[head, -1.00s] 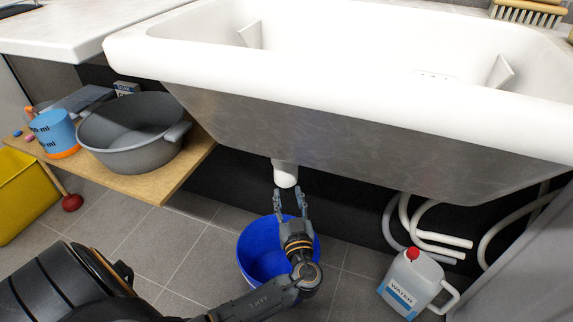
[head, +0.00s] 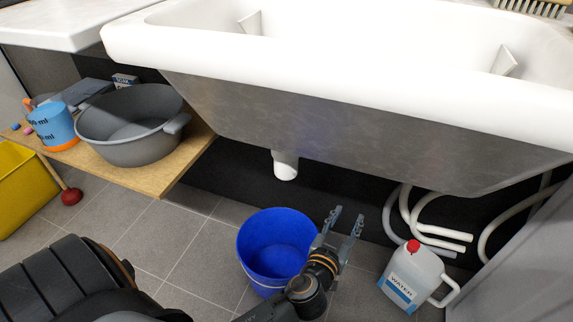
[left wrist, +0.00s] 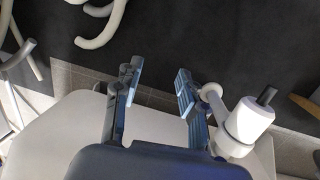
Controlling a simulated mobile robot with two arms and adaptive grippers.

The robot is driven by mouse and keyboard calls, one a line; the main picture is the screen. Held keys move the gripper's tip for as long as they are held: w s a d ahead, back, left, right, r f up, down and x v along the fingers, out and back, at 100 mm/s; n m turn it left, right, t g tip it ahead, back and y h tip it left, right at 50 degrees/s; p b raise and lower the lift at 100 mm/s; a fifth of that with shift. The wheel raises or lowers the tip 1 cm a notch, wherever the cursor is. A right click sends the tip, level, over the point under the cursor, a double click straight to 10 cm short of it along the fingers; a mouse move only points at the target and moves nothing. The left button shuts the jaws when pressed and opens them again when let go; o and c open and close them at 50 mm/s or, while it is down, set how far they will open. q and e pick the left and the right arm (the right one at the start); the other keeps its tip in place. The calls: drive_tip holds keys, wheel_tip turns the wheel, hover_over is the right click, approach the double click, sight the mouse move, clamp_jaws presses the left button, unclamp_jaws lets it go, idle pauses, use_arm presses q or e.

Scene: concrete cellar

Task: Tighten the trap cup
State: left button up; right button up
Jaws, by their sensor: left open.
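The white trap cup (head: 285,168) hangs under the sink (head: 330,130), above and behind the blue bucket. In the left wrist view the trap cup (left wrist: 248,120) is a white cylinder right of the fingers, with a short dark piece at its end and a white bent pipe (left wrist: 212,98) beside it. My left gripper (head: 347,214) is open and empty, to the right of the cup and lower in the picture, apart from it. Its two fingers also show in the left wrist view (left wrist: 160,72), with nothing between them. My right gripper is not in view.
A blue bucket (head: 262,272) stands on the tiles next to my left gripper. A water jug (head: 413,276) and white hoses (head: 436,233) are to the right. A wooden shelf (head: 165,178) holds a grey basin (head: 130,148). A plunger (head: 71,196) and yellow bin (head: 22,187) are left.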

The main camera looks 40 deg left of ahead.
use_arm(q)
drive_tip(key=s+d+r+m+t+h, duration=0.1)
drive_tip(key=d+r+m+h, duration=0.1)
drive_tip(key=d+r+h, duration=0.2)
drive_tip(key=s+d+r+m+t+h, duration=0.1)
drive_tip(key=s+d+r+m+h, duration=0.1)
drive_tip(key=d+r+h, duration=0.3)
wheel_tip(320, 180, up, 3)
drive_tip(key=shift+s+r+m, duration=0.1)
drive_tip(key=shift+s+m, duration=0.2)
drive_tip(key=shift+m, duration=0.4)
